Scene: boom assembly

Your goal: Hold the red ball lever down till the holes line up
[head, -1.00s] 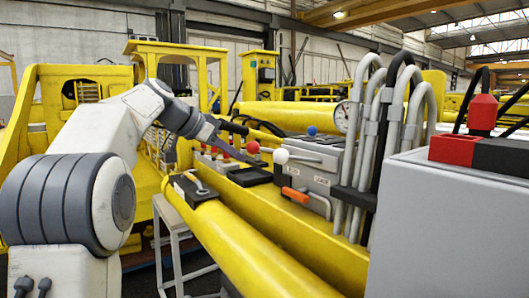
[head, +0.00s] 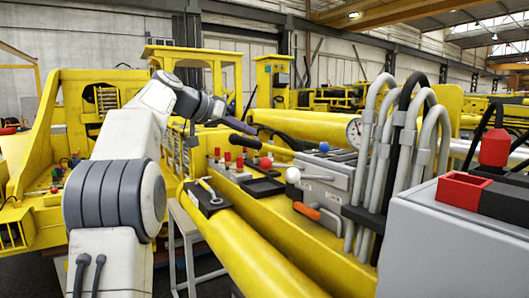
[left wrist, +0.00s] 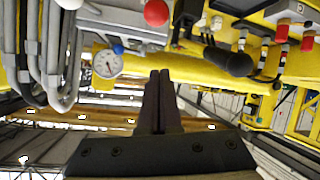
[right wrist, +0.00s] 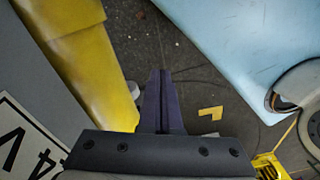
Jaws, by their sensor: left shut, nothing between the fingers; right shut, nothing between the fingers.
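The red ball (head: 265,163) of the lever stands left of a white ball (head: 293,175) on the grey valve block (head: 325,180). In the left wrist view the red ball (left wrist: 156,12) is at the top edge, beyond my fingertips. My left gripper (head: 254,131) is shut and empty, above and a little left of the red ball, apart from it as far as I can tell. My right gripper (right wrist: 160,75) is shut and empty over the dark floor; it is outside the head view. The lever's shaft is hard to make out, and I cannot make out the holes.
A blue ball (head: 324,146), a pressure gauge (head: 354,132) and grey hoses (head: 375,150) stand behind and right of the levers. A yellow boom (head: 250,250) runs along the front. A light blue surface (right wrist: 240,40) is near my right gripper.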

